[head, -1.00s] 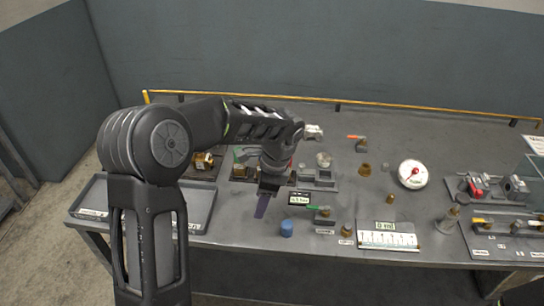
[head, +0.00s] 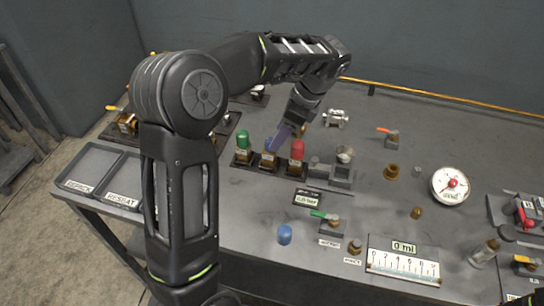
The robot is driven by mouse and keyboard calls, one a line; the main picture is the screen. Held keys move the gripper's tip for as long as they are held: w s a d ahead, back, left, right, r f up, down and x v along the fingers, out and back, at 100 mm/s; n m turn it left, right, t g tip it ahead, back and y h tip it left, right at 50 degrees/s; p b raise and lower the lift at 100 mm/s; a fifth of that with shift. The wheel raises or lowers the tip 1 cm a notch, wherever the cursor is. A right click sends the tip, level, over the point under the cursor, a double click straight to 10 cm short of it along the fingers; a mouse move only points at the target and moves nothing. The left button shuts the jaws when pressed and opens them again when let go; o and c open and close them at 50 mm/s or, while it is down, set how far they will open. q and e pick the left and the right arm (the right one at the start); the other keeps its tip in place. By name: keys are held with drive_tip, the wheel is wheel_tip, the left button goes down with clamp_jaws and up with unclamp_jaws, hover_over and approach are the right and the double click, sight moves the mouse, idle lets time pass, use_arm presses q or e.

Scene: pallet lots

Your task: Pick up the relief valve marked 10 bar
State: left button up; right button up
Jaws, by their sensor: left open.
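Three small brass-bodied valves stand in a row on dark bases. One has a green cap (head: 243,140), one has a red cap (head: 297,150), and the middle valve (head: 268,160) has its top hidden by my gripper. Their markings are too small to read, so I cannot tell which says 10 bar. My left gripper (head: 279,139) is open, tilted down, with its bluish fingers at the top of the middle valve. I cannot tell whether they touch it.
A blue cylinder (head: 285,233), a green-handled valve (head: 331,226), a scale marked 0 ml (head: 403,262) and a round gauge (head: 450,185) occupy the bench. A two-part labelled tray (head: 100,172) is at left. A yellow rail (head: 430,94) runs along the back.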

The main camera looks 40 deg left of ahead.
sight(270, 155)
use_arm(q)
drive_tip(key=shift+w, duration=0.1)
drive_tip(key=b+x, duration=0.2)
drive_tip(key=shift+a+f, duration=0.1)
drive_tip(key=shift+f, duration=0.2)
idle(0.3)
drive_tip(key=shift+a+f, duration=0.15)
drive_tip(key=shift+f, duration=0.1)
drive_tip(key=shift+s+p+x, duration=0.2)
drive_tip(key=shift+p+x, duration=0.2)
drive_tip(key=shift+x, duration=1.95)
